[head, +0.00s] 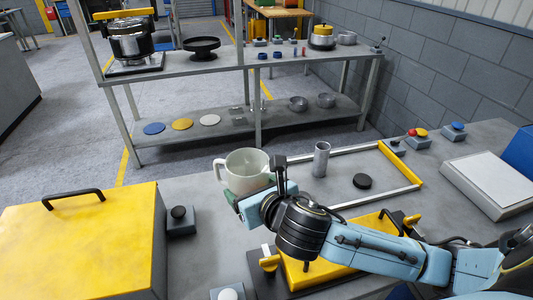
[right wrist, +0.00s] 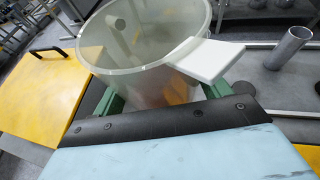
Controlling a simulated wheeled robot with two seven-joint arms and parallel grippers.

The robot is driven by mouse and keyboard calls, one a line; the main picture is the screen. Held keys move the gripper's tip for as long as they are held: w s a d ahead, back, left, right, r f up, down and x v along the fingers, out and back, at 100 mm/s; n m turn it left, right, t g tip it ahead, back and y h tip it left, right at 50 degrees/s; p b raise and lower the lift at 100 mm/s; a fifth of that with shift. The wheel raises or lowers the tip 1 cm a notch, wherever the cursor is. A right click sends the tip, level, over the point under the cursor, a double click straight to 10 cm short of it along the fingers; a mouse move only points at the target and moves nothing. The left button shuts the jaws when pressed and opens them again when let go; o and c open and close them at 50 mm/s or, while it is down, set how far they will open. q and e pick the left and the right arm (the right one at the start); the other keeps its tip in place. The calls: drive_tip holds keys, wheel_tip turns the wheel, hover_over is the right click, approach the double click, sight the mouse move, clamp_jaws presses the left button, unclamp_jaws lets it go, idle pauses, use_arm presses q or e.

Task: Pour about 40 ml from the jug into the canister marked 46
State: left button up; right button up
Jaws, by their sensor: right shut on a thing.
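A pale, translucent jug (head: 246,168) with a handle at its left is at the middle of the bench in the head view. It looks upright, and its open mouth also shows in the right wrist view (right wrist: 140,62). My right gripper (right wrist: 163,95), with green fingers, is shut on the jug's near side. Whether the jug touches the bench cannot be told. A grey open cylinder (head: 321,159) stands upright to the jug's right, apart from it, and shows in the right wrist view too (right wrist: 288,47). No mark 46 is legible on it. My left gripper is not in view.
A yellow box (head: 80,235) with a black handle stands at the left. A yellow fixture (head: 310,275) lies under my right arm. A white-topped device (head: 490,180) is at the right.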

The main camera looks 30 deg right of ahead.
drive_tip(key=w+f+m+h, duration=0.1)
drive_tip(key=w+f, duration=0.4)
drive_tip(key=w+f+m+h, duration=0.1)
drive_tip(key=w+f, duration=0.4)
drive_tip(key=w+f+m+h, duration=0.1)
drive_tip(key=w+f, duration=0.4)
drive_tip(key=w, duration=0.1)
drive_tip(key=shift+h+b, duration=0.4)
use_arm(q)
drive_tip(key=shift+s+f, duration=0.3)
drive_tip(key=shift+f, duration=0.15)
use_arm(e)
drive_tip(key=shift+w+f, duration=0.35)
drive_tip(key=shift+w, duration=0.15)
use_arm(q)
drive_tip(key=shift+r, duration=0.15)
use_arm(e)
drive_tip(key=shift+d+r+m+g, duration=0.1)
drive_tip(key=shift+d+m+g, duration=0.05)
drive_tip(key=shift+m+g, duration=0.15)
